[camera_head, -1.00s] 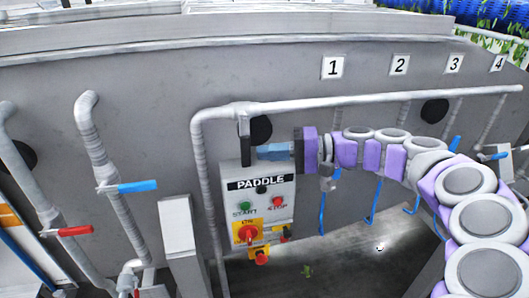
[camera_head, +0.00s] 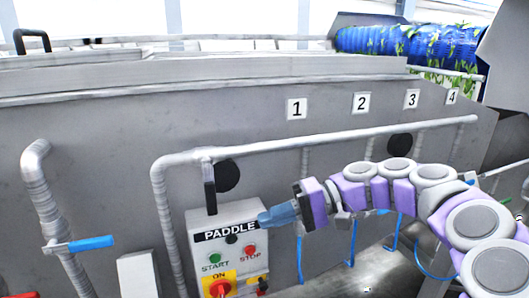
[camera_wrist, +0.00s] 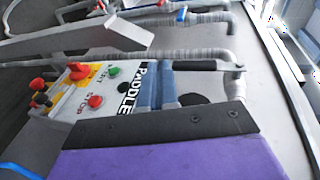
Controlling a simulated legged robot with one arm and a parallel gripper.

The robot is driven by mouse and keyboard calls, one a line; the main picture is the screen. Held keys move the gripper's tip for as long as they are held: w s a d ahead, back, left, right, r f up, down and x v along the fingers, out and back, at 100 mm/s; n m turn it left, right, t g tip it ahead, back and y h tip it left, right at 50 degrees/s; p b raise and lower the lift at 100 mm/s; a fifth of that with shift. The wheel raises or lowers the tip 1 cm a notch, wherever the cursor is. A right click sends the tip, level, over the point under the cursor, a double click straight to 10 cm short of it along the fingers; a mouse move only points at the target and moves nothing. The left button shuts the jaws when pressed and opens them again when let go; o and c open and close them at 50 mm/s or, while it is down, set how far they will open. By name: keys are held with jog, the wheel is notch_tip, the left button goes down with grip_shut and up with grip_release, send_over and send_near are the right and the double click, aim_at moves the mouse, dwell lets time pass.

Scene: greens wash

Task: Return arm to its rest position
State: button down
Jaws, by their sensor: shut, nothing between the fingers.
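My gripper (camera_head: 270,217) is at the end of my purple and grey arm, which reaches in from the right in the head view. Its blue fingers are shut and empty. They show in front of the right upper part of the PADDLE control box (camera_head: 226,238); whether they touch it I cannot tell. In the wrist view the blue fingers (camera_wrist: 156,88) lie beside the PADDLE label. The box carries a green start button (camera_head: 215,258), a red stop button (camera_head: 250,250) and a red knob on yellow (camera_head: 220,287).
A grey pipe (camera_head: 330,139) runs across the tank wall (camera_head: 110,120) above the box and arm. A pipe with a blue-handled valve (camera_head: 90,243) stands at the left. Number plates (camera_head: 297,109) line the wall. Blue hooked tubes hang below the arm. A blue roller (camera_head: 415,42) with greens is behind.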

jog(key=s+a+f+h+b, duration=0.2)
jog(key=s+f+h+b, duration=0.5)
jog(key=s+f, duration=0.9)
jog(key=s+d+f+m+h+b, duration=0.1)
jog(key=s+d+f+h+b, duration=0.3)
jog(key=s+d+f, duration=0.9)
notch_tip(320, 180, down, 2)
jog(key=h, duration=0.3)
jog(key=shift+s+d+f+m+h, duration=0.15)
jog(key=shift+s+d+m+h, duration=0.15)
jog(key=shift+s+m, duration=0.1)
jog(key=shift+a, duration=0.25)
